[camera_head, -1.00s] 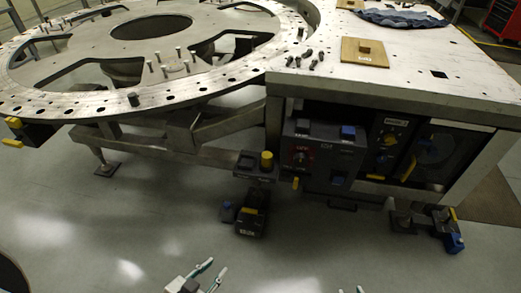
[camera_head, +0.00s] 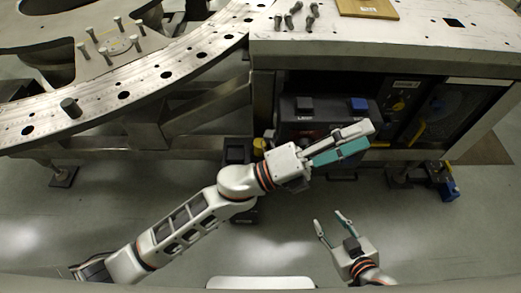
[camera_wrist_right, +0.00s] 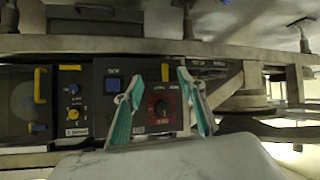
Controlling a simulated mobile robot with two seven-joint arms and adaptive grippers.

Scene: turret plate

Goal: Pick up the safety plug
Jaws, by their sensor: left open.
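No part is clearly readable as the safety plug. Candidates at the dark control panel (camera_head: 320,113) under the workbench are a black block (camera_head: 304,104), a blue block (camera_head: 358,104) and a yellow cylinder (camera_head: 259,146) left of the panel. In the right wrist view, a blue square (camera_wrist_right: 113,84) and a red plate with a black knob (camera_wrist_right: 164,103) show on the panel. My left gripper (camera_head: 366,137) is open in front of the panel, hiding its lower part. My right gripper (camera_head: 330,219) is open and empty above the floor, lower in the head view; its fingers frame the red plate in the wrist view.
The workbench top (camera_head: 430,45) carries several bolts (camera_head: 293,16) and a wooden board (camera_head: 367,9). A large ring plate (camera_head: 190,68) with pegs is at the left. A blue-and-black fixture (camera_head: 446,182) stands on the floor at right. The floor in front is open.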

